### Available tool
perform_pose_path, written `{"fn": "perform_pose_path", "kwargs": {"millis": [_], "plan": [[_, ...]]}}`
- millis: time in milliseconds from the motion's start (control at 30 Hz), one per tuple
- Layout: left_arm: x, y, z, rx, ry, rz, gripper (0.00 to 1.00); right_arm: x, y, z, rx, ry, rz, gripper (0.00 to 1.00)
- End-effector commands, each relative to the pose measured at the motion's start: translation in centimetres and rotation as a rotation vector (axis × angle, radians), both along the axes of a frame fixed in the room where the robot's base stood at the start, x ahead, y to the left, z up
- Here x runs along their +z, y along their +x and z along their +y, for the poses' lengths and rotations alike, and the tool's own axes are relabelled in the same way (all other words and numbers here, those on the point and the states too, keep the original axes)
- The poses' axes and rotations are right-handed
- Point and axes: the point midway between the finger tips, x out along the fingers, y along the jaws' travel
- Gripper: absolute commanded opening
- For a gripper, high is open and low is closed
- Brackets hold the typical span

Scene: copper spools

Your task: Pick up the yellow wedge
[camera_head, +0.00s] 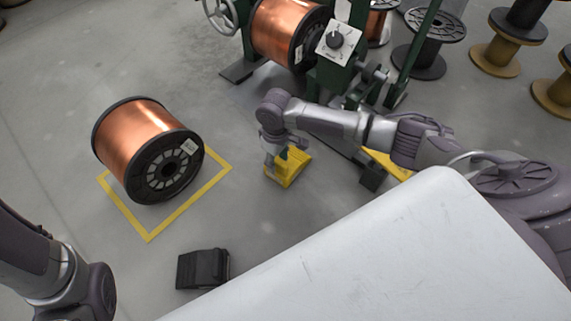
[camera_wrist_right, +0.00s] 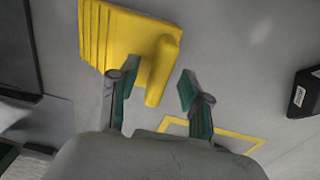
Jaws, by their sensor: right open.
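The yellow wedge (camera_head: 292,169) lies on the grey floor near the middle of the head view. In the right wrist view the wedge (camera_wrist_right: 125,42) shows a ridged side at the left and a raised bar at its right. My right gripper (camera_head: 277,163) is just over the wedge and partly covers it in the head view. In the right wrist view the right gripper (camera_wrist_right: 158,85) is open, with the wedge's bar between its green-padded fingers. I cannot tell if the fingers touch it. My left arm shows at the lower left of the head view, but its fingers do not show.
A copper spool (camera_head: 139,141) lies on its side in a yellow floor square (camera_head: 148,238). A black block (camera_head: 202,269) sits nearer to me. A green machine (camera_head: 337,78) stands behind the wedge, with empty spools (camera_head: 428,50) to its right. Bare floor lies left of the wedge.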

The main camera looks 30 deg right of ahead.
Motion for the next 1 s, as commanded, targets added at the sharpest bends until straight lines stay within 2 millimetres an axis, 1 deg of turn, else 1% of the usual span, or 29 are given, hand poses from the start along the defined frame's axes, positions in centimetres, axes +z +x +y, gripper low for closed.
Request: {"fn": "perform_pose_path", "kwargs": {"millis": [33,267,367,500,567,1000], "plan": [[-0.57,0.0,0.0,0.0,0.0,0.0,0.47,-0.53,0.06,-0.04,-0.001,-0.001,-0.001,0.48],[-0.34,0.01,-0.02,0.0,0.001,0.0,0.47,-0.33,0.05,-0.04,-0.001,0.0,-0.001,0.48],[-0.35,0.0,-0.01,0.0,0.001,0.0,0.47,-0.33,0.05,-0.04,-0.001,0.0,-0.001,0.33],[-0.35,-0.01,-0.02,0.0,0.001,-0.001,0.47,-0.33,0.05,-0.04,-0.001,0.0,-0.001,0.1],[-0.35,-0.01,-0.02,0.0,0.001,-0.001,0.47,-0.34,0.05,-0.04,-0.001,0.0,-0.001,0.0],[-0.34,-0.01,-0.02,0.0,0.001,0.0,0.47,-0.24,0.14,-0.06,-0.002,-0.001,-0.004,0.0]]}}
